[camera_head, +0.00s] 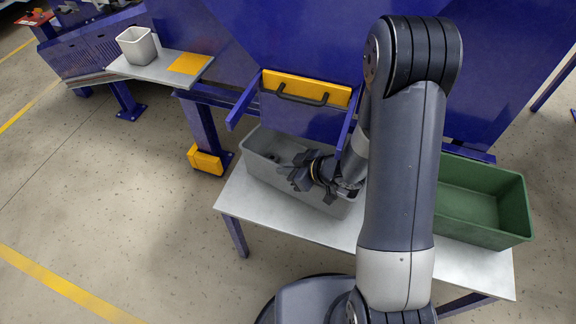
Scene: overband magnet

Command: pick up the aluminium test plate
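I cannot make out the aluminium test plate for certain in this view. My gripper (287,172) is over the grey bin (262,178) on the table, near the bin's left part. Its fingers point left, and their dark shapes blend with the bin's shaded inside. I cannot tell whether they are open or shut, or whether anything is between them. Small dark shapes show in the bin behind the fingers, too unclear to name. My arm hides the right end of the grey bin.
A green bin (522,212) stands at the table's right. A blue hinged-looking flap (300,118) with a black handle and yellow panel hangs close behind my gripper. A side shelf (150,70) at upper left holds a white bin (137,46) and a yellow square (190,64).

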